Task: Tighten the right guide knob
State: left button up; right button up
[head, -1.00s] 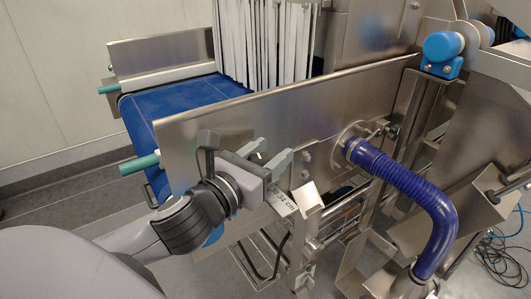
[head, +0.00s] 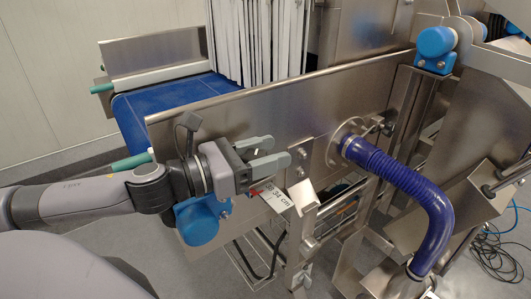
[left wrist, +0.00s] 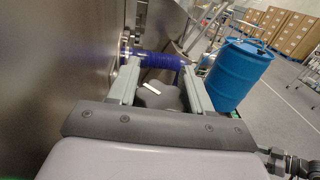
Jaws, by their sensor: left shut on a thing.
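The guide knob (left wrist: 160,95) is black with a white line on it. In the left wrist view it sits between the two fingers of my left gripper (left wrist: 162,75). In the head view my left gripper (head: 274,150) is at the steel side guide plate (head: 240,115), and its fingers hide the knob there. The gripper is shut on the knob. A white scale strip (head: 281,196) reading about 34 cm, with a red pointer (head: 257,192), shows just below the gripper. My right gripper is in neither view.
A blue ribbed hose (head: 405,180) curves down right of the gripper. The blue belt (head: 170,100) and white strip curtain (head: 262,45) lie behind the plate. A bracket (head: 304,195) stands close by. A blue barrel (left wrist: 240,75) shows in the wrist view.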

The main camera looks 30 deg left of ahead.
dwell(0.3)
pick_arm(q)
jog(key=o, duration=1)
jog(key=shift+c, duration=0.2)
jog(key=shift+r, duration=0.1)
notch_tip(320, 180, up, 6)
jog(key=shift+f+p, duration=0.15)
jog(key=shift+p, duration=0.35)
notch_tip(320, 180, up, 14)
dwell(0.4)
